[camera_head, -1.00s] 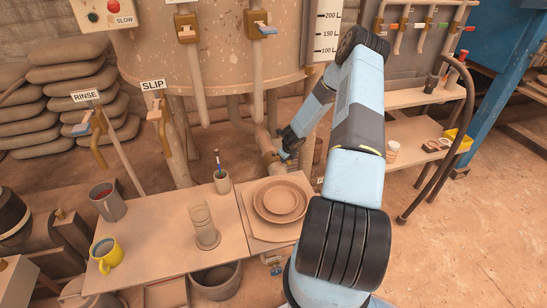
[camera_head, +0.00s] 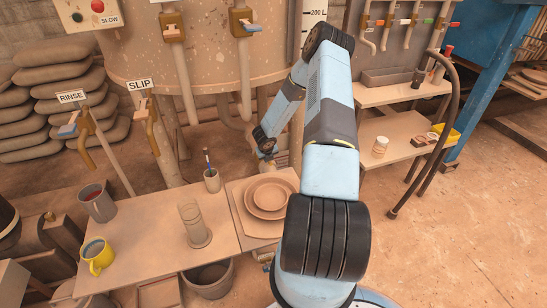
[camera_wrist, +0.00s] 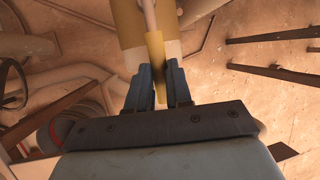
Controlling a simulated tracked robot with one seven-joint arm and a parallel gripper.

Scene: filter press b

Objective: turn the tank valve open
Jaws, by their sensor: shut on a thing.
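In the wrist view, the yellow lever of the tank valve (camera_wrist: 157,62) stands between the two dark fingers of my gripper (camera_wrist: 158,92). The fingers are shut on this lever. A wider yellow valve body (camera_wrist: 127,24) shows just beyond the fingers, beside a pale pipe. In the head view, my gripper (camera_head: 267,155) is low by the tank (camera_head: 205,55), behind the table with the plates. There my arm and gripper hide most of the valve, so I cannot tell the lever's angle from that view.
The table (camera_head: 150,235) in front holds stacked plates (camera_head: 268,196), a brush cup (camera_head: 212,181), a glass cylinder (camera_head: 195,225), a grey mug (camera_head: 98,203) and a yellow mug (camera_head: 97,256). Rinse and slip taps stand at left. A shelf (camera_head: 395,95) is at right, with open floor before it.

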